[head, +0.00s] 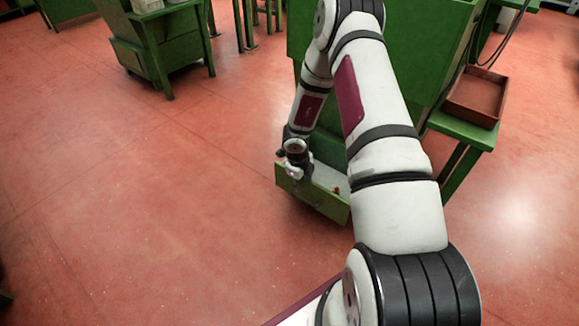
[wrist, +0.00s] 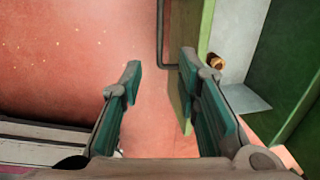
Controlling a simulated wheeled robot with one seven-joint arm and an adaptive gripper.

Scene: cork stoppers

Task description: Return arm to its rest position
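My gripper (head: 295,168) hangs at the front of an open green drawer (head: 312,195) in the head view, at the far end of my bent arm. In the wrist view my gripper (wrist: 160,68) is open, its two teal-padded fingers well apart with only red floor between them. The right finger overlaps the drawer's green front panel (wrist: 205,20), and a dark handle (wrist: 161,35) shows beyond the fingertips. A small brown piece, likely a cork stopper (wrist: 215,61), lies in the pale drawer; it also shows in the head view (head: 336,189). Contact with the drawer cannot be told.
The drawer belongs to a green workbench (head: 430,40) behind my arm. A reddish tray (head: 478,96) sits on a low green side stand at right. Another green bench (head: 150,45) stands at back left. The red floor (head: 130,200) at left is clear.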

